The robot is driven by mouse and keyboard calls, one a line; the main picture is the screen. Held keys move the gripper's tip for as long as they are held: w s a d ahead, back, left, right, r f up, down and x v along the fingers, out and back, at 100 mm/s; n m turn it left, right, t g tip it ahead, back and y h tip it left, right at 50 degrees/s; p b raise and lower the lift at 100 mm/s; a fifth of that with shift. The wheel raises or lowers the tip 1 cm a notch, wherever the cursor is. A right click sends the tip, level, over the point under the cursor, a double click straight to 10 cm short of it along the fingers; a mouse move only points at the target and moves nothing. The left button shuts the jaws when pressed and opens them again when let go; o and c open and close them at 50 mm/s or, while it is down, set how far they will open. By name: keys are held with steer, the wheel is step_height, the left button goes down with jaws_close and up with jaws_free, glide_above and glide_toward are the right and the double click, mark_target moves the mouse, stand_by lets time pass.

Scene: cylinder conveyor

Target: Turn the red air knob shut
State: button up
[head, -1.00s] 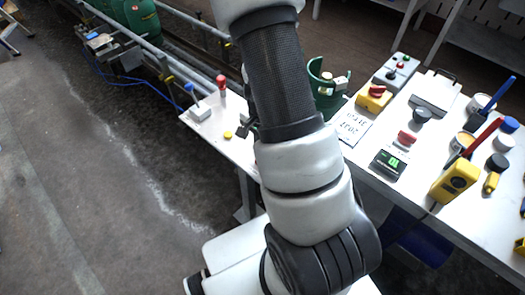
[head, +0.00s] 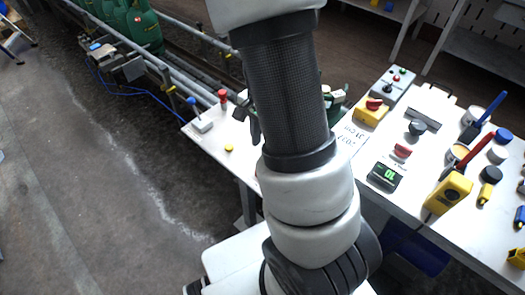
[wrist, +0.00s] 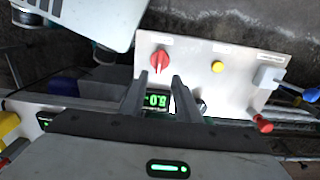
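The red knob (wrist: 160,60) sits on a pale panel (wrist: 237,91) in the wrist view, with a small label beside it. My gripper (wrist: 158,78) is open, its two dark fingers apart and reaching toward the knob. The fingertips lie just below the knob in the picture; I see no contact, and depth is hard to judge. A lit green display (wrist: 157,101) shows between the fingers. In the head view my arm covers the knob, and only a dark part of my gripper (head: 253,122) shows beside the arm.
The panel also bears a yellow button (wrist: 217,67), a blue-tipped lever (head: 192,101) and a red-tipped lever (head: 222,97). On the right bench are a yellow box with a red switch (head: 371,112), a scale (head: 386,175) and a yellow meter (head: 448,193). Green cylinders (head: 138,25) stand on the conveyor.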

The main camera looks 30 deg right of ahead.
step_height(320, 180, up, 6)
steer(key=p, duration=0.1)
stand_by(0.4)
steer(key=s+a+r+n+t+p, duration=0.1)
steer(key=s+a+r+n+t, duration=0.1)
steer(key=r, duration=0.6)
steer(key=s+a+r+n+t+p, duration=0.1)
steer(key=s+a+r+n+p, duration=0.1)
steer(key=s+a+r+n, duration=0.3)
steer(key=s+a+r+n+t+p, duration=0.1)
steer(key=s+a+r+n+t, duration=0.1)
steer(key=r+n, duration=0.5)
step_height(320, 180, up, 6)
steer(key=shift+s+a+f+t+p, duration=0.1)
steer(key=shift+s+a+t+p, duration=0.2)
steer(key=shift+s+a, duration=0.5)
